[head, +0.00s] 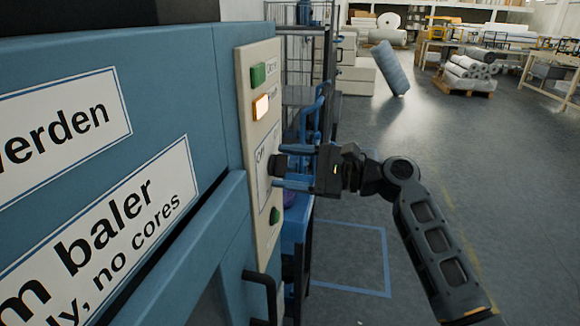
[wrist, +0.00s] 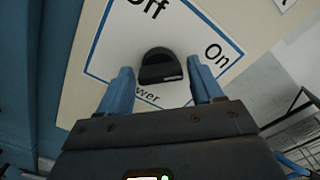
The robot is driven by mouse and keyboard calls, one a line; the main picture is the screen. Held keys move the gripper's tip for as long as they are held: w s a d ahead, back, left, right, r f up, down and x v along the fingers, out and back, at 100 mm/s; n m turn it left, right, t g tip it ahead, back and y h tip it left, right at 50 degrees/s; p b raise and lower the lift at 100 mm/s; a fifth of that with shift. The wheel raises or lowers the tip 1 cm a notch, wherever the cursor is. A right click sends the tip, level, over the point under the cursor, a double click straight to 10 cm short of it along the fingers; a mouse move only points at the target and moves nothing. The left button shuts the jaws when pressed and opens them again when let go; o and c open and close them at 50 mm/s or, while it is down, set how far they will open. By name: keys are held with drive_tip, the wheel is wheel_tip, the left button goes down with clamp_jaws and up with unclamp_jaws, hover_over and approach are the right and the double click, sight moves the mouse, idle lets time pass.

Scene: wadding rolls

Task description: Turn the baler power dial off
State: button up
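The black power dial (wrist: 160,68) sits on a white label with a blue border, on the baler's cream control panel (head: 248,130). "Off" is at the label's top and "On" at its right in the wrist view. A short pale mark shows on the dial's lower right edge. The dial also shows in the head view (head: 279,165), partly hidden by my gripper. My gripper (wrist: 159,66) is open, with one blue finger on each side of the dial. A gap shows between each finger and the dial; I cannot tell how deep the fingertips reach.
The blue baler body (head: 180,60) fills the left. A wire rack (head: 300,50) stands behind the panel. The floor at right is open.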

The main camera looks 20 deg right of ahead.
drive_tip(key=c, duration=0.8)
drive_tip(key=shift+f+n+b, duration=0.1)
drive_tip(key=shift+n+b, duration=0.3)
drive_tip(key=n+b, duration=1.4)
drive_tip(key=n, duration=0.3)
drive_tip(key=shift+b, duration=0.35)
